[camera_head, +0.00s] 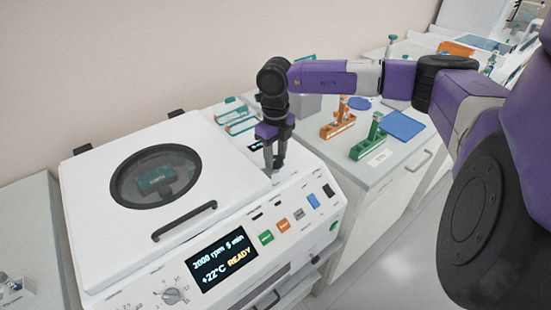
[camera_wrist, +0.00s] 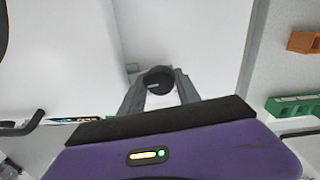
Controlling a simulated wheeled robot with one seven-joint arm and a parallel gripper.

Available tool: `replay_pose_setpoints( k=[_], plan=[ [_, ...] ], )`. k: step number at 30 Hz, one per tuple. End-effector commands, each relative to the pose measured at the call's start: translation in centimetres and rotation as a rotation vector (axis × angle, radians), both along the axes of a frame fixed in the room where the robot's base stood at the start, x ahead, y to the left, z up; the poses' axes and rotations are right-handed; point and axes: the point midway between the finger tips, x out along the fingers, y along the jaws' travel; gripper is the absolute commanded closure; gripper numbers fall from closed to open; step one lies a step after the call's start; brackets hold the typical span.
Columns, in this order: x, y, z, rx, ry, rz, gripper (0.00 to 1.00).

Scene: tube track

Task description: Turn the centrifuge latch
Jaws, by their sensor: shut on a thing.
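The white centrifuge (camera_head: 320,215) stands on the bench with its lid (camera_head: 95,195) down. The lid has a round dark-rimmed window and a black bar handle (camera_head: 184,222). My gripper (camera_head: 273,167) points down at the right side of the centrifuge top. In the wrist view, the latch (camera_wrist: 158,78) is a round black knob with a pale mark, and my gripper (camera_wrist: 159,84) is shut on it, one finger on each side. In the head view the fingers largely hide the latch.
A display (camera_head: 222,260) reads READY, with coloured buttons beside it and a dial (camera_head: 173,296) at lower left. An orange rack (camera_head: 338,126), a green rack (camera_head: 368,143) and a blue mat (camera_head: 403,126) lie on the counter to the right.

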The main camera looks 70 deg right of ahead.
Motion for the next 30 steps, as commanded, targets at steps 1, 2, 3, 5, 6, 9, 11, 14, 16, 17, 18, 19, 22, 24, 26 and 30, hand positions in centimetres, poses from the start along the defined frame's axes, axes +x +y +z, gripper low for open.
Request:
replay_pose_setpoints(
  k=[1,2,3,5,6,9,11,14,16,17,18,19,22,24,26,30],
  plan=[
    [0.02,-0.12,-0.31,-0.004,0.000,0.035,1.00],
    [0.02,-0.10,-0.34,-0.004,-0.001,0.058,1.00],
    [0.03,-0.11,-0.38,-0.004,0.000,0.092,1.00],
    [0.01,-0.10,-0.40,-0.004,0.001,0.146,1.00],
    [0.01,-0.10,-0.42,-0.005,0.001,0.183,1.00],
    [0.02,-0.05,-0.42,-0.005,0.001,0.279,1.00],
    [0.02,-0.02,-0.42,-0.004,0.001,0.337,1.00],
    [0.01,0.00,-0.40,-0.004,0.002,0.431,1.00],
    [0.01,-0.03,-0.36,-0.004,0.002,0.498,1.00],
    [0.01,0.00,-0.36,-0.004,0.002,0.526,1.00],
    [0.02,0.04,-0.36,-0.003,0.001,0.564,1.00],
    [0.02,0.02,-0.33,-0.004,0.001,0.592,1.00],
    [0.03,0.07,-0.31,-0.003,0.000,0.687,1.00],
    [0.03,0.07,-0.27,-0.004,0.001,0.754,1.00],
    [0.03,0.12,-0.27,-0.003,0.000,0.811,1.00],
    [0.01,0.14,-0.22,-0.003,0.001,0.944,1.00]
  ],
)
